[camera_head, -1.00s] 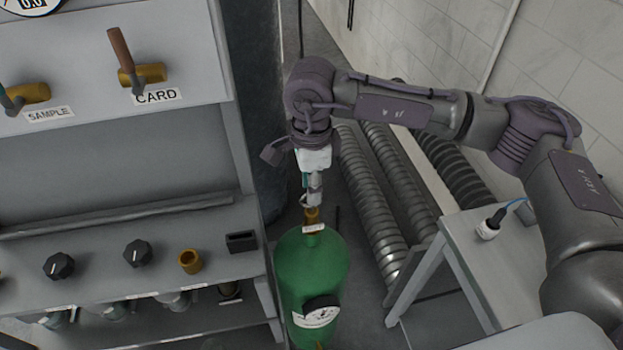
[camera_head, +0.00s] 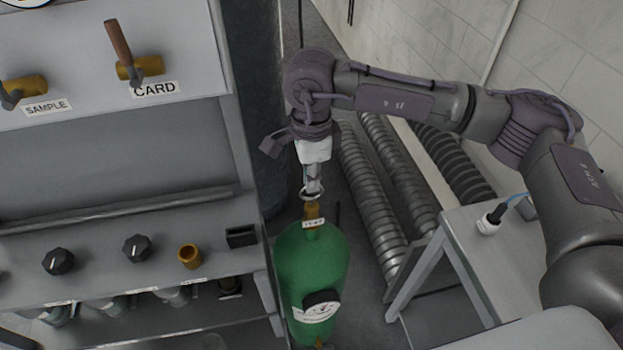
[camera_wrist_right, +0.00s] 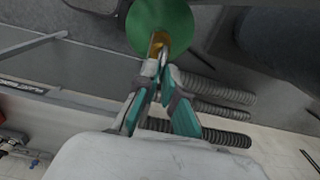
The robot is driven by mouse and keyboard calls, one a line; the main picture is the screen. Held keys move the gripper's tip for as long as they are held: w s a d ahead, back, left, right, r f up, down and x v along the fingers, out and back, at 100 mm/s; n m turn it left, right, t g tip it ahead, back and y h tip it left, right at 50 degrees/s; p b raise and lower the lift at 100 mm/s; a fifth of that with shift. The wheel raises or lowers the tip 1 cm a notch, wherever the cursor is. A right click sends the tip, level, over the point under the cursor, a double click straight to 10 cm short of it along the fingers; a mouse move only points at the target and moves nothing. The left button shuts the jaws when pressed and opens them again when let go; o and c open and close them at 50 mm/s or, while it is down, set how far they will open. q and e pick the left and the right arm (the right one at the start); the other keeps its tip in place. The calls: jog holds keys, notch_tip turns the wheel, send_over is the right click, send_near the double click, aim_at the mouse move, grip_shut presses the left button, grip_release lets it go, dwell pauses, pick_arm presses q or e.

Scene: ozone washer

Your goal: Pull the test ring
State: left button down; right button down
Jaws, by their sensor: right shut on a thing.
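A green tank (camera_head: 312,262) stands on the floor right of the bench, with a brass fitting (camera_head: 312,211) and a small white label on top. The test ring (camera_head: 313,193), a pale metal ring, sits just above the brass fitting. My right gripper (camera_head: 313,182) comes down from above and is shut on the ring. In the right wrist view the gripper's teal fingers (camera_wrist_right: 157,80) meet at the ring, next to the brass fitting and the green tank top (camera_wrist_right: 160,20). The exact grip is partly hidden by the fingers. My left gripper is out of view.
A grey bench (camera_head: 120,240) with knobs and a brass cup (camera_head: 189,256) stands at the left. Corrugated metal hoses (camera_head: 375,195) lie behind the tank. A small grey table (camera_head: 480,255) with a plugged cable stands at the right.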

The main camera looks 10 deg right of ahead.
jog(key=shift+r, duration=0.65)
jog(key=c, duration=1.3)
grip_release()
notch_tip(320, 180, up, 12)
